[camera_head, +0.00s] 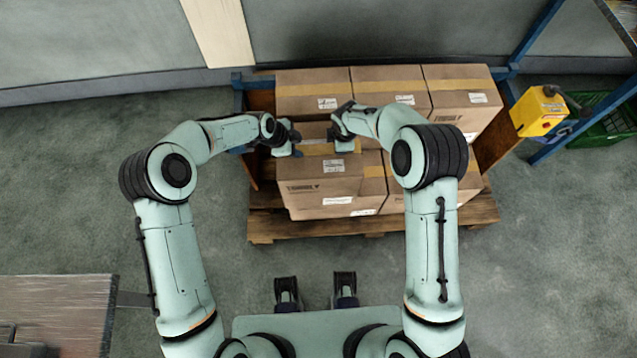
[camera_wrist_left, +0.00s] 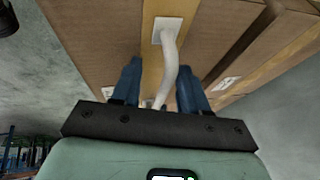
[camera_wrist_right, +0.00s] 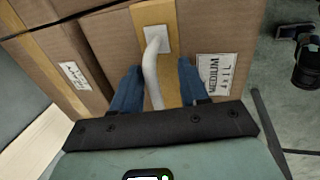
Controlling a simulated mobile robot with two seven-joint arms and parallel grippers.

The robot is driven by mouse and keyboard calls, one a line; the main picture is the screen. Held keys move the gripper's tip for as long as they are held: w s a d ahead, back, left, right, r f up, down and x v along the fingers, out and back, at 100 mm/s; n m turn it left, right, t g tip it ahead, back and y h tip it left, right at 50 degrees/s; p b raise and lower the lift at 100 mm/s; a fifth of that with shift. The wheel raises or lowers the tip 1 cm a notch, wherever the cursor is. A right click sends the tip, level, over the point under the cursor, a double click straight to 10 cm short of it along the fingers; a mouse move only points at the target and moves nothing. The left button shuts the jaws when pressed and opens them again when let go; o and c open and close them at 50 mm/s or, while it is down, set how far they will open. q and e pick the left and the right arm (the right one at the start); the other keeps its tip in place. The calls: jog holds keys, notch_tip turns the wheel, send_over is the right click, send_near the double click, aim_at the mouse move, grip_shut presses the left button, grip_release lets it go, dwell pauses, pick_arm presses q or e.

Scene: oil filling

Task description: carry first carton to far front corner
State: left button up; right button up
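Brown taped cartons (camera_head: 318,192) stand on a wooden pallet (camera_head: 365,226). In the head view my left gripper (camera_head: 290,140) and right gripper (camera_head: 343,138) are close together over the left part of the group, at a taped carton partly hidden by them. In the left wrist view, a white handle (camera_wrist_left: 168,55) on a carton's taped face lies between two spread blue fingers. In the right wrist view, another white handle (camera_wrist_right: 151,70) lies between spread fingers, beside a label reading MEDIUM (camera_wrist_right: 215,72). Gaps show beside both handles. Handles are hidden in the head view.
Other cartons (camera_head: 388,79) fill the back row. A blue-framed rack edge (camera_head: 528,38), a yellow container (camera_head: 540,112) and a green crate (camera_head: 606,128) stand at right. A table (camera_head: 62,300) is at lower left. Grey floor left of the pallet is free.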

pick_arm(q)
jog(key=v, duration=1.2)
pick_arm(e)
jog(key=v, duration=1.2)
jog(key=shift+f, duration=0.1)
